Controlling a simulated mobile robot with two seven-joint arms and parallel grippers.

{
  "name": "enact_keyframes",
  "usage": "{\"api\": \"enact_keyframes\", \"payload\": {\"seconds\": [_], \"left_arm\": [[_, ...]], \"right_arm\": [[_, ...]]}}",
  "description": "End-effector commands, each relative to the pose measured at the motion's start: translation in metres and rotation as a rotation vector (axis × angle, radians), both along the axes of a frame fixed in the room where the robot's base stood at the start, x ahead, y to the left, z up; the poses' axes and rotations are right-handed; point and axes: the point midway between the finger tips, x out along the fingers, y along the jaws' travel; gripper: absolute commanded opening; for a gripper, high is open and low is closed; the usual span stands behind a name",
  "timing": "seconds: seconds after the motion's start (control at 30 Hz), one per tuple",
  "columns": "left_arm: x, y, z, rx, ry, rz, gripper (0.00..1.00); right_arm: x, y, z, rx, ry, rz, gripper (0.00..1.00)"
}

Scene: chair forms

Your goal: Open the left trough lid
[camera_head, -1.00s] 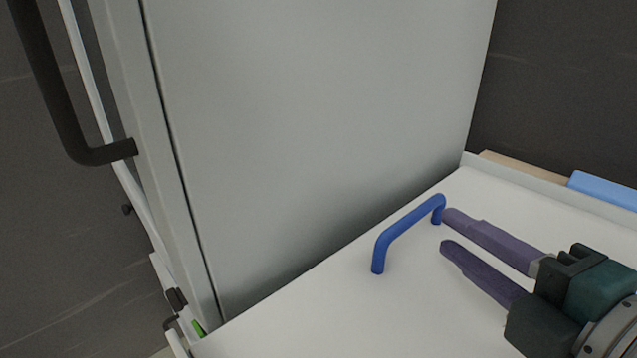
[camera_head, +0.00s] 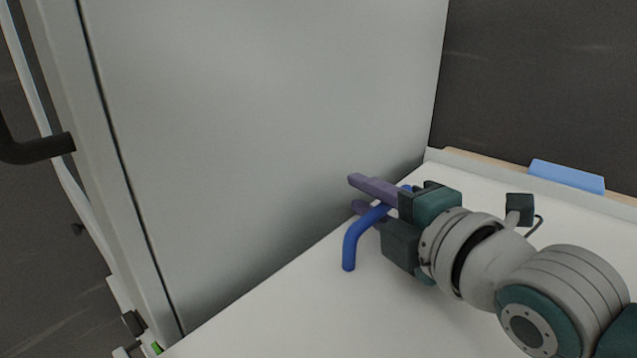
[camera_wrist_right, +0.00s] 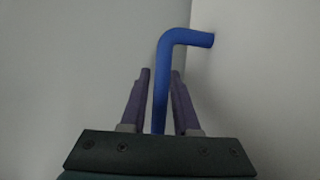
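The white lid (camera_head: 290,315) lies flat and shut in the head view, with a blue bar handle (camera_head: 350,245) standing on it. My right gripper (camera_head: 354,193) comes in from the right, its two purple fingers reaching past the handle's bar, one on either side. In the right wrist view the handle (camera_wrist_right: 163,75) runs between the two fingers of my right gripper (camera_wrist_right: 160,74). They are open, with a visible gap between the left finger and the bar. The handle's far end is partly hidden behind the gripper in the head view. My left gripper is out of view.
A tall grey panel (camera_head: 260,110) rises just beyond the lid, close to my fingertips. A dark bar handle (camera_head: 40,148) is at the far left. A light blue piece (camera_head: 567,176) sits past the lid's back edge.

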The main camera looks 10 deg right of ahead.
Motion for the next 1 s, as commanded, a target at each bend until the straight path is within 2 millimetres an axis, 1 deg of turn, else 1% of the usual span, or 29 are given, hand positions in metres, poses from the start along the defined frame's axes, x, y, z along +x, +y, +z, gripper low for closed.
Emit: {"api": "enact_keyframes", "payload": {"seconds": [0.13, 0.4, 1.0], "left_arm": [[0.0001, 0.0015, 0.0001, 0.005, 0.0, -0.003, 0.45], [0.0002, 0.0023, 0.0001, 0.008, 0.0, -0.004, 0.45], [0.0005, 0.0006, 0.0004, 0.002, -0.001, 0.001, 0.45]], "right_arm": [[-0.0002, 0.0001, 0.0001, 0.0, 0.0, 0.0, 0.3], [-0.0005, -0.0002, 0.0, 0.0, 0.0, 0.0, 0.0], [-0.0005, -0.0003, 0.0002, 0.0, 0.0, 0.0, 0.0]]}}
